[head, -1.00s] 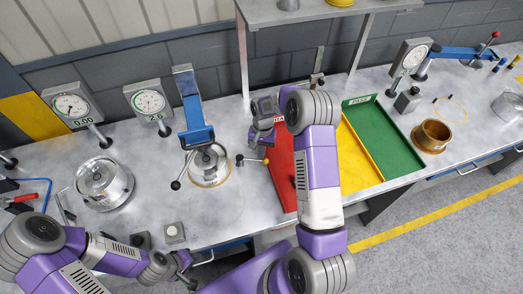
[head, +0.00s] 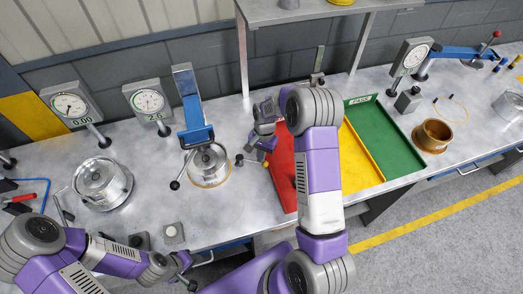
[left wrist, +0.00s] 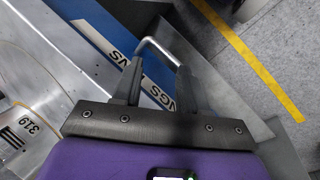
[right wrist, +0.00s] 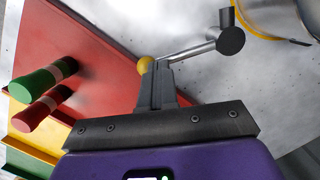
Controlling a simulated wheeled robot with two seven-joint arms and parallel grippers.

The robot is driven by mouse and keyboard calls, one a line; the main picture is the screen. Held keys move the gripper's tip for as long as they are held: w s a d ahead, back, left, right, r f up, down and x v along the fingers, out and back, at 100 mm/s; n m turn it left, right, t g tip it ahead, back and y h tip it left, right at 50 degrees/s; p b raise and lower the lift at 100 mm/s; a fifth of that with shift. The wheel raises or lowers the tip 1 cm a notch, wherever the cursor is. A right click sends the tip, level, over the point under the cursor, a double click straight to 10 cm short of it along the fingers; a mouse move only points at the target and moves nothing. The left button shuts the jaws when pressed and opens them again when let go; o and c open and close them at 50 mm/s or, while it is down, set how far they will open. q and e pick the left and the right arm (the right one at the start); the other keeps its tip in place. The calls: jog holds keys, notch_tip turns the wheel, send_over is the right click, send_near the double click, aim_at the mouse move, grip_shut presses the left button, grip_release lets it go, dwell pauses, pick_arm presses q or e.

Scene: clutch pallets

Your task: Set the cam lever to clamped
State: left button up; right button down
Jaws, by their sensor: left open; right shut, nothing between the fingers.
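A silver lever rod (right wrist: 190,50) with a yellow ball (right wrist: 145,65) at one end and a dark round pivot (right wrist: 231,40) at the other shows in the right wrist view. Its dark end (head: 239,160) is beside the clamp fixture (head: 208,160) in the head view. My right gripper (right wrist: 156,72) is shut and empty, its tips at the yellow ball; I cannot tell whether they touch it. In the head view the gripper (head: 254,148) hides most of the rod. My left gripper (left wrist: 160,65) is open at a drawer handle (left wrist: 155,42), below the bench edge.
Red (head: 281,185), yellow (head: 356,165) and green (head: 391,145) trays lie right of the fixture. A metal housing (head: 101,184) and dial gauges (head: 70,105) stand at left. A shelf (head: 300,14) is behind. Green (right wrist: 34,85) and red (right wrist: 40,112) pegs show near my right gripper.

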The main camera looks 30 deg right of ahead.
jog(key=shift+s+a+m, duration=0.65)
jog(key=shift+s+m, duration=0.05)
jog(key=shift+m, duration=0.4)
jog(key=shift+s+a+m+t, duration=0.4)
jog(key=shift+a+m, duration=0.3)
jog(key=shift+m, duration=0.4)
jog(key=shift+s+a+m, duration=0.35)
jog(key=shift+a+m, duration=0.45)
jog(key=shift+m, duration=0.4)
jog(key=shift+s+a+m+t+p, duration=0.15)
jog(key=shift+a+m+t+p, duration=0.25)
jog(key=shift+a+m, duration=0.55)
jog(key=shift+d+m, duration=0.15)
jog(key=shift+m, duration=0.1)
jog(key=shift+d+r+p, duration=0.15)
jog(key=shift+d+p, duration=0.15)
jog(key=shift+d, duration=0.05)
jog(key=d+r+p, duration=0.1)
jog(key=d+r, duration=0.3)
jog(key=r, duration=0.7)
jog(key=shift+d+r+p, duration=0.25)
jog(key=shift+d+p, duration=0.05)
